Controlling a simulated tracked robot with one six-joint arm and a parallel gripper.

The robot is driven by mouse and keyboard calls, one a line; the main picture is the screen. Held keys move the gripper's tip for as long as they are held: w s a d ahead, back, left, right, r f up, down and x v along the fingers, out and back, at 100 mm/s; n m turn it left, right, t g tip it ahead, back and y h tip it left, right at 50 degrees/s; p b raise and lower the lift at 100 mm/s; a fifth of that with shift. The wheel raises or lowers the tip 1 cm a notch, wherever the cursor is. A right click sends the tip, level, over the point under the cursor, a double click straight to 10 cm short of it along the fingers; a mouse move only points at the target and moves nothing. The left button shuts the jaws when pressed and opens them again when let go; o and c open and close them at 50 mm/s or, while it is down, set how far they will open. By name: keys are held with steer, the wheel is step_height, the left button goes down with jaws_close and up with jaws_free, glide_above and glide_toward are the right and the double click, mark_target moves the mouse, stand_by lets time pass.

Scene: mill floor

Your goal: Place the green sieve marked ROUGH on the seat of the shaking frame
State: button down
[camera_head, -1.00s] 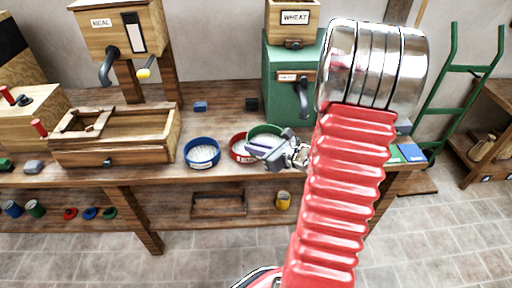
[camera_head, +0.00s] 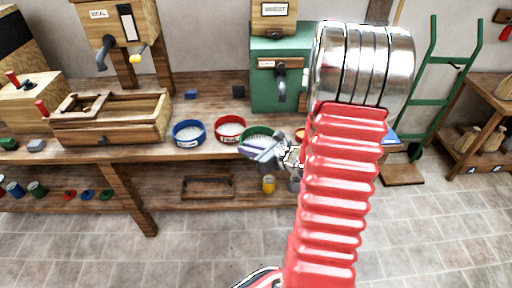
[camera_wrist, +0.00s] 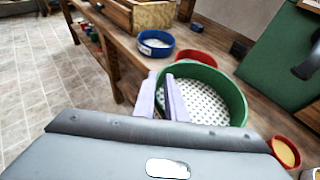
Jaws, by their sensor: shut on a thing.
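The green sieve (camera_head: 256,132) is a round green ring with a pale perforated floor. Its ROUGH marking does not show. My gripper (camera_head: 277,153) is at its near side in the head view. In the wrist view my gripper (camera_wrist: 163,100) has its two pale fingers shut on the left part of the rim of the green sieve (camera_wrist: 236,98). I cannot tell whether the sieve is clear of the bench. A wooden open-topped frame (camera_head: 118,133) with a red-knobbed handle, apparently the shaking frame, stands left on the bench. Its seat seems to be the raised wooden piece (camera_head: 85,103).
A blue sieve (camera_head: 188,140) and a red sieve (camera_head: 230,137) stand on the bench (camera_head: 215,100) between the frame and my gripper. A green mill (camera_head: 270,85) stands behind. A small red bowl (camera_wrist: 286,151) is close by in the wrist view.

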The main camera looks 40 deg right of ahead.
steer(key=w+a+f+n+y, duration=0.1)
steer(key=w+a+f, duration=0.1)
steer(key=a, duration=0.9)
steer(key=w+a+f+n+g+y, duration=0.1)
steer(key=a+f, duration=0.4)
steer(key=a, duration=0.7)
steer(key=shift+w+n+g+y, duration=0.3)
steer(key=shift+w+n+y, duration=0.4)
steer(key=shift+y, duration=0.1)
steer(key=shift+a, duration=0.1)
